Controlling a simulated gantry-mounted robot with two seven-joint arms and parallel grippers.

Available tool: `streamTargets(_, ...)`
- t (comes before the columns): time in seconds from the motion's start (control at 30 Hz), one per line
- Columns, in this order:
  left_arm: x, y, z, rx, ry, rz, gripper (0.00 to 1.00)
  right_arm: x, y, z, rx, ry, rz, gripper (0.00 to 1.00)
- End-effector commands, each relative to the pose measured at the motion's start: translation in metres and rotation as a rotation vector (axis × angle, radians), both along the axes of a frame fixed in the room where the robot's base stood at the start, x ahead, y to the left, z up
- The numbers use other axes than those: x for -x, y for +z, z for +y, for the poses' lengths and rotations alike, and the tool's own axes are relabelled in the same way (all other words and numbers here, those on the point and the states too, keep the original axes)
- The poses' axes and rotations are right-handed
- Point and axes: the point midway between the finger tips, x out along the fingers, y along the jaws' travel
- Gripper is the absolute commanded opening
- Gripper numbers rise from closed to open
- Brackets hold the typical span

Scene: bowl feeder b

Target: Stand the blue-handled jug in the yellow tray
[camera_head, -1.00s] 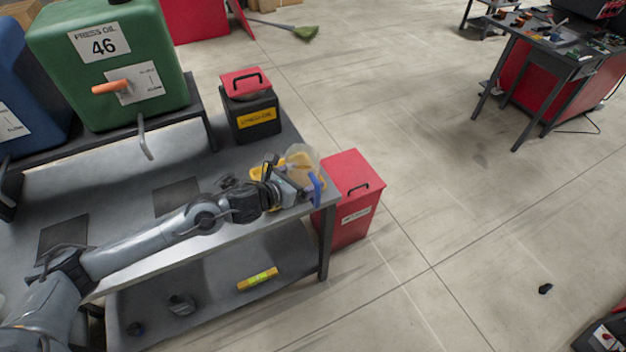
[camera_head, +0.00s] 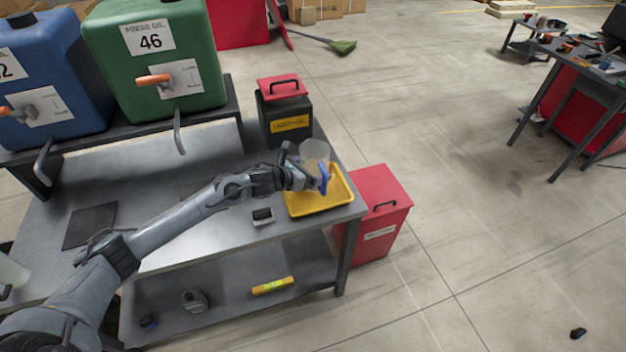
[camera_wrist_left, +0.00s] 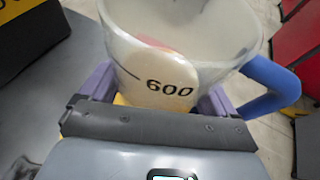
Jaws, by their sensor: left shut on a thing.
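The clear jug (camera_head: 314,152) with a blue handle (camera_head: 325,180) is at the right end of the bench, over the back part of the yellow tray (camera_head: 320,204). My left gripper (camera_head: 302,168) is shut on the jug. In the left wrist view the jug (camera_wrist_left: 200,25) stands between the two fingers (camera_wrist_left: 155,98), with the mark 600 on its side and the blue handle (camera_wrist_left: 272,85) to the right. The jug looks about upright. I cannot tell whether its base touches the tray. My right gripper is not in view.
A black box with a red lid (camera_head: 284,110) stands just behind the tray. A red bin (camera_head: 378,215) stands on the floor beside the bench's right end. A small dark-topped item (camera_head: 262,216) lies left of the tray. Green (camera_head: 160,60) and blue (camera_head: 50,85) oil containers stand on the rack behind.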

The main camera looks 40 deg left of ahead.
Motion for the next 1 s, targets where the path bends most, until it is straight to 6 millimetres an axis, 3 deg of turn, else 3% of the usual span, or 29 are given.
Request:
streamTargets(0.4,0.0,-0.039,0.0,0.002,0.001,0.0,0.51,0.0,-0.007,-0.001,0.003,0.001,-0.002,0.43)
streamTargets(0.83,0.0,-0.045,0.0,0.0,0.0,-0.001,0.51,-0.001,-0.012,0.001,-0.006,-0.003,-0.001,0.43)
streamTargets(0.87,0.0,-0.043,0.0,0.0,0.0,0.0,0.95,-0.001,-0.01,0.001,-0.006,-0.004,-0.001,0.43)
streamTargets(0.9,0.0,-0.043,0.0,0.0,0.0,0.0,1.0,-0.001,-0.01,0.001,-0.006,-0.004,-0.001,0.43)
streamTargets(1.0,0.0,-0.043,0.0,0.0,0.0,0.0,1.0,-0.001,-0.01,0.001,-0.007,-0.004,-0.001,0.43)
